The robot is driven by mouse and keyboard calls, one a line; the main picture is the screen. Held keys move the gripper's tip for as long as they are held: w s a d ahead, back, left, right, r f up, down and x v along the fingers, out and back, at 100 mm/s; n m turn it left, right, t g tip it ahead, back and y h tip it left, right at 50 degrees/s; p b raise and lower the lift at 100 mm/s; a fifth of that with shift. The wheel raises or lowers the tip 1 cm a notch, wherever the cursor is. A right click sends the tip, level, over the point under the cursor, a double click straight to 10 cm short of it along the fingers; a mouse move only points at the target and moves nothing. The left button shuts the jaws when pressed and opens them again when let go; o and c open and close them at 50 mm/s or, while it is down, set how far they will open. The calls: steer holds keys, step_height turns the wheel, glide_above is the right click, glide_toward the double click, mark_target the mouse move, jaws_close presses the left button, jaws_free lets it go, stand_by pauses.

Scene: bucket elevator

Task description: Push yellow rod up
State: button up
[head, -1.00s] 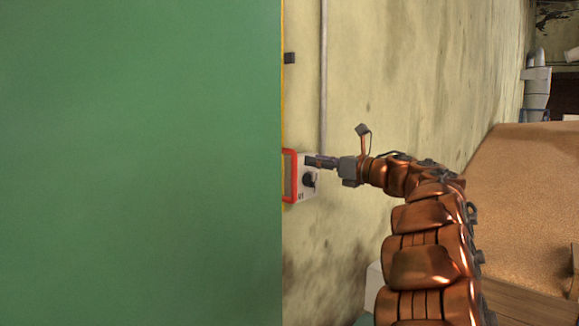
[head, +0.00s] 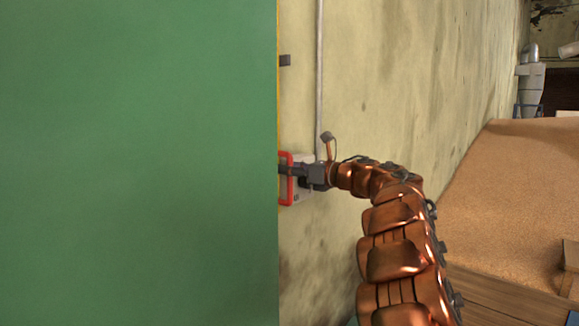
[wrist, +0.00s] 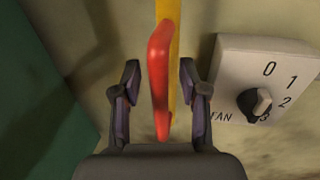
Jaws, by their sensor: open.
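The yellow rod (wrist: 182,50) runs upright along the wall in the wrist view, partly hidden behind a red handle (wrist: 160,62). In the head view the rod shows only as a thin yellow strip (head: 278,100) beside the green panel's edge. The red handle also shows there as an upright loop (head: 289,197). My gripper (wrist: 160,85) is open, with one finger on each side of the red handle. I cannot tell whether either finger touches it. In the head view my gripper (head: 287,170) reaches left to the loop, its tips partly hidden by the green panel.
A large green panel (head: 140,160) fills the left of the head view. A white fan switch box (wrist: 230,70) with a black knob (wrist: 255,103) sits close to the right of my gripper. A grey pipe (head: 319,70) runs up the wall. A grain heap (head: 500,190) lies at right.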

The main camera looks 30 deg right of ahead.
jaws_close()
stand_by(0.3)
stand_by(0.4)
